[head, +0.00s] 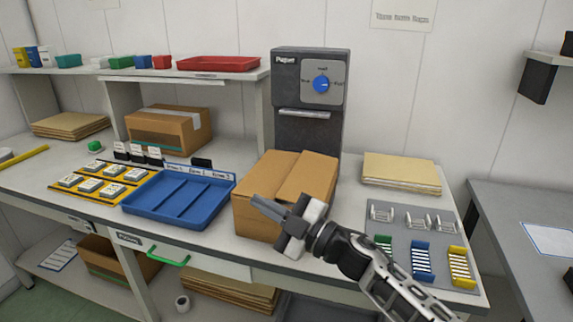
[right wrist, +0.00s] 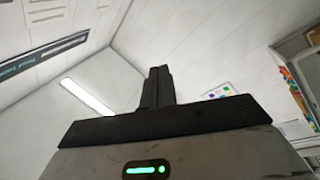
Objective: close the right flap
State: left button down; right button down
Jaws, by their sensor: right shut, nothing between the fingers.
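The cardboard box (head: 258,214) stands on the bench in the head view, in front of the dark machine. Its right flap (head: 309,174) lies over the top on the right, close to flat; I cannot tell whether it is fully down. The rest of the top (head: 272,168) looks covered on the left. My right gripper (head: 256,201) is in front of the box, fingers shut and empty, pointing left. It hides part of the box's front and lower right. The right wrist view shows the closed fingers (right wrist: 158,86) against wall and ceiling. My left gripper is not in view.
A blue tray (head: 152,214) stands left of the box. A dark machine (head: 310,132) with a blue knob is behind it. Folders (head: 401,170) lie right, and a grey rack (head: 398,237) with coloured holders is at the front right, near my right arm.

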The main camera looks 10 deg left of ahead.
jog(key=s+d+f+m+t+h, duration=0.3)
jog(key=d+f+m+t+h, duration=0.15)
jog(key=d+f+m, duration=0.3)
jog(key=s+d+f+m+t+h, duration=0.4)
jog(key=d+f+m+h, duration=0.2)
jog(key=f+m, duration=0.2)
jog(key=s+d+f+m+g+h, duration=0.3)
jog(key=s+d+f, duration=0.3)
jog(key=s, duration=0.3)
jog(key=s+d+f+m+g+h, duration=0.3)
jog(key=s+d+f, duration=0.4)
jog(key=s, duration=0.2)
jog(key=shift+s+d, duration=0.3)
jog(key=shift+s, duration=0.1)
